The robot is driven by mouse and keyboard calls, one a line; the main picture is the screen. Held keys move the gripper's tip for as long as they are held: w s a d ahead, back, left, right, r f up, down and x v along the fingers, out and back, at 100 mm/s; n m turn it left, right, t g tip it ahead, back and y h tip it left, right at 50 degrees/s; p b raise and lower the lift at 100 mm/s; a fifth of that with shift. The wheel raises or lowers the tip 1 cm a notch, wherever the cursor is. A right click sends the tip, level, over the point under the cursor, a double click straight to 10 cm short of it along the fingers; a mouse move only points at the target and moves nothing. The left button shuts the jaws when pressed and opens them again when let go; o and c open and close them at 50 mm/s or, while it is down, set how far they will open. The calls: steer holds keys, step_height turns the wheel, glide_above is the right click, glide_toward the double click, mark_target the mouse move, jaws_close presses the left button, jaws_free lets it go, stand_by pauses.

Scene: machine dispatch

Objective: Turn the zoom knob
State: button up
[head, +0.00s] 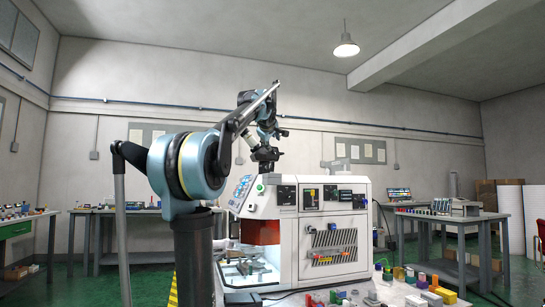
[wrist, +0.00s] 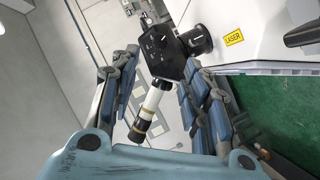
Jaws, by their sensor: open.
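A black scope head (wrist: 160,47) with a white, gold-banded tube (wrist: 150,108) shows between my fingers in the wrist view. A round black knob (wrist: 197,40) sticks out from its right side, near the right fingertip. I cannot tell for sure that this is the zoom knob. My gripper (wrist: 162,61) is open, with one finger on each side of the tube and head. Contact cannot be made out. In the head view, my arm reaches over the white machine (head: 287,228), and its end and the dark scope overlap.
A yellow laser label (wrist: 234,39) is on the machine beside the knob. A work table (head: 440,216) stands at right and a green-fronted bench (head: 18,230) at left. Several coloured blocks lie at the front right of the machine. Green floor shows between the benches.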

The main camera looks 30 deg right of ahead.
mark_target(274, 151)
steer(key=x, duration=1.4)
steer(key=shift+w+f, duration=0.15)
steer(key=shift+w, duration=0.15)
steer(key=shift+c, duration=0.6)
jaws_close()
